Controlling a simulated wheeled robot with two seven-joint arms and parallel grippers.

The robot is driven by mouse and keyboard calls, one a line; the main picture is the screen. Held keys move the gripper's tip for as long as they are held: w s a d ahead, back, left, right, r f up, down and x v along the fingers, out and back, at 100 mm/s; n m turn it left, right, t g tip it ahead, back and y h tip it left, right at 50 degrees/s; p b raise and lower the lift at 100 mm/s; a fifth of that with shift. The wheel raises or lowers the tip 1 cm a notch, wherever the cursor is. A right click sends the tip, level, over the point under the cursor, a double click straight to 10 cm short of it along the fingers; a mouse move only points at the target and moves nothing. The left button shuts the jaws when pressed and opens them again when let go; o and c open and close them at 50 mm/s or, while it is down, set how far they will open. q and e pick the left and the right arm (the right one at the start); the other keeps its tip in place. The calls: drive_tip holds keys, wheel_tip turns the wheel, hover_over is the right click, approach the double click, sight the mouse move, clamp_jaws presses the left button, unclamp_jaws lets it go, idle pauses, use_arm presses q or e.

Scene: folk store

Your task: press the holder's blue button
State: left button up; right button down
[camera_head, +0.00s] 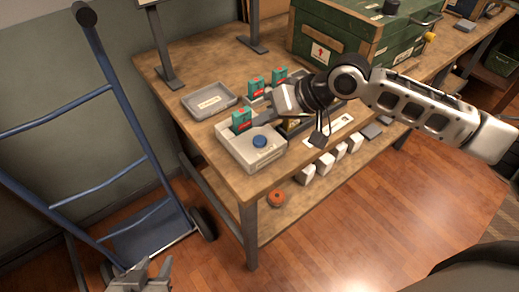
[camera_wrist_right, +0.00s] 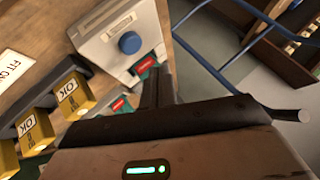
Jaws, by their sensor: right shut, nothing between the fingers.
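The holder (camera_head: 238,150) is a pale grey box at the near left corner of the wooden table, with a round blue button (camera_head: 259,141) on top beside a label. In the right wrist view the holder (camera_wrist_right: 92,40) and its blue button (camera_wrist_right: 129,42) show at the top. My right gripper (camera_head: 263,118) is shut and empty, just behind the button in the head view and apart from it. Its dark fingers (camera_wrist_right: 158,88) show in the wrist view. My left gripper (camera_head: 140,278) is low at the bottom left, partly cut off; its jaw state is unclear.
A green-and-red item (camera_head: 241,119) sits in the holder's back part. A grey tray (camera_head: 209,100) and a green crate (camera_head: 350,40) are behind. Yellow OK blocks (camera_wrist_right: 73,95) stand nearby. A blue hand truck (camera_head: 125,130) stands left of the table.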

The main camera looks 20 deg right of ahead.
sight(254, 139)
drive_tip(key=shift+f, duration=0.65)
use_arm(q)
drive_tip(key=shift+f, duration=0.2)
use_arm(e)
drive_tip(key=shift+f, duration=0.75)
idle(0.6)
use_arm(q)
drive_tip(key=shift+r, duration=0.1)
use_arm(e)
drive_tip(key=shift+f, duration=0.15)
drive_tip(key=shift+f+p, duration=0.15)
drive_tip(key=shift+p, duration=0.15)
use_arm(q)
drive_tip(key=shift+r, duration=0.1)
use_arm(e)
drive_tip(key=shift+f, duration=0.1)
